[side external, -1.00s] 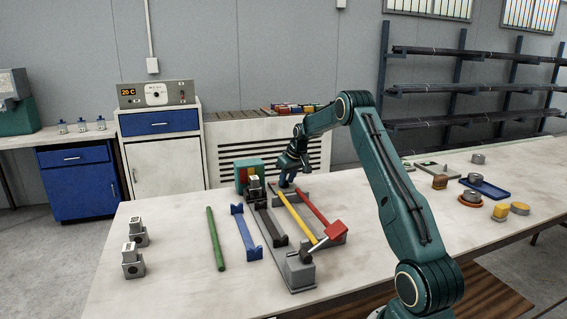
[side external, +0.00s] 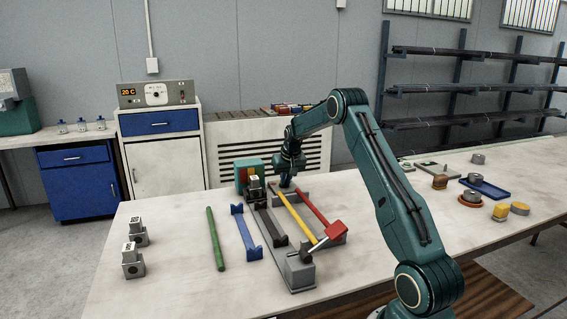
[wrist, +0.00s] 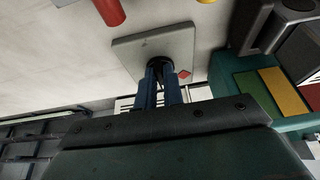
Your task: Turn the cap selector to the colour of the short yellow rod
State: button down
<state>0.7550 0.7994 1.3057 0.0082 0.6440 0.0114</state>
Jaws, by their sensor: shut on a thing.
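My gripper (side external: 288,185) points down at the back of the bench, beside the coloured box. In the wrist view its blue fingers (wrist: 162,88) are shut on a dark round knob (wrist: 161,66), taken as the cap selector. The knob stands on a pale square plate (wrist: 150,46) with a small red diamond mark by one corner. The fingers hide most of the knob, so its pointer is not readable. The yellow rod (side external: 297,214) lies beside the longer-looking red rod (side external: 312,206).
A teal box (side external: 243,165) with coloured panels stands just left of my gripper. A dark rail (side external: 268,225), a blue cradle (side external: 246,230) and a green rod (side external: 215,238) lie further left. Two metal blocks (side external: 132,262) stand at the bench's left end.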

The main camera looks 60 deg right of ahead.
jog(key=c, duration=1.5)
grip_release()
jog(key=shift+r, duration=0.1)
jog(key=v, duration=1.3)
jog(key=shift+s+a+r, duration=0.1)
jog(key=shift+a+r, duration=0.15)
